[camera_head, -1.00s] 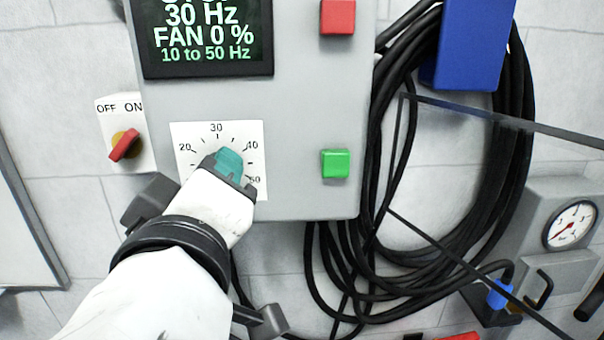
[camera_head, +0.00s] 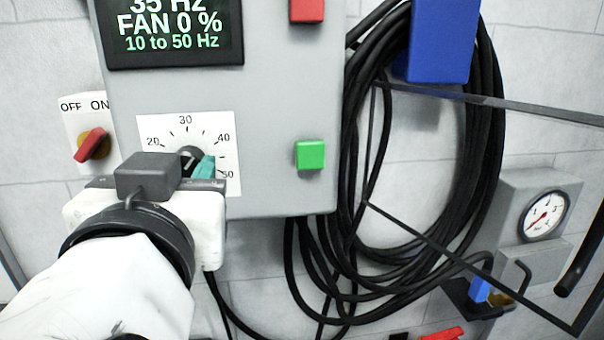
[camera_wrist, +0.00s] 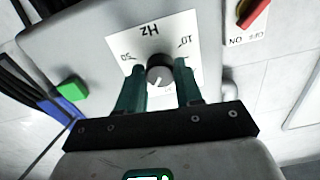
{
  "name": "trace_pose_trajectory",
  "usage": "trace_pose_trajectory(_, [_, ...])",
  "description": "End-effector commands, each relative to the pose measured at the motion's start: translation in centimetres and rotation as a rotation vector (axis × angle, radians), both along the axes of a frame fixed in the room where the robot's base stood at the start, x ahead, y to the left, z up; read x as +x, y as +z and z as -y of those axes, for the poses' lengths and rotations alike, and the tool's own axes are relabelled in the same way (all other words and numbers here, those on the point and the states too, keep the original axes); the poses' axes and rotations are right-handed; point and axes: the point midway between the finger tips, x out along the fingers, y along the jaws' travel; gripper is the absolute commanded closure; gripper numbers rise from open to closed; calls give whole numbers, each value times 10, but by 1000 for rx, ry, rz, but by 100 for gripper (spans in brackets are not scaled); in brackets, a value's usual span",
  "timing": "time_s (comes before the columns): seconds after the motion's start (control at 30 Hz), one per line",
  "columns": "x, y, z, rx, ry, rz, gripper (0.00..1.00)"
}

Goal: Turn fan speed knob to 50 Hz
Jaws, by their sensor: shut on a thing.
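The fan speed knob (camera_wrist: 160,72) is a small dark round knob with a white pointer line, on a white dial plate (camera_head: 220,133) marked 20, 30, 40 and 50. My gripper (camera_wrist: 158,82) is shut on it, with one teal finger on each side in the wrist view. In the head view my gripper (camera_head: 196,163) hides much of the knob and the lower left of the dial. The display (camera_head: 175,30) above reads 35 Hz, FAN 0 %, 10 to 50 Hz; its top is cut off.
A red OFF/ON switch (camera_head: 91,145) is left of the dial. A green button (camera_head: 310,154) and a red button (camera_head: 306,9) are on the panel's right. Black cable coils (camera_head: 487,130) hang beside the panel. A gauge (camera_head: 543,216) is at the far right.

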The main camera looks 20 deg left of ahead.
Motion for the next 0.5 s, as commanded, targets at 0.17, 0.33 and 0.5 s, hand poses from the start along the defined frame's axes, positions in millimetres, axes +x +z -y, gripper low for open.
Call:
trace_pose_trajectory(0.17, [-1,-7,-1,136,-1,-96,95])
trace_pose_trajectory(0.33, [-1,-7,-2,273,-1,-180,95])
trace_pose_trajectory(0.5, [-1,-7,-2,411,-1,-264,95])
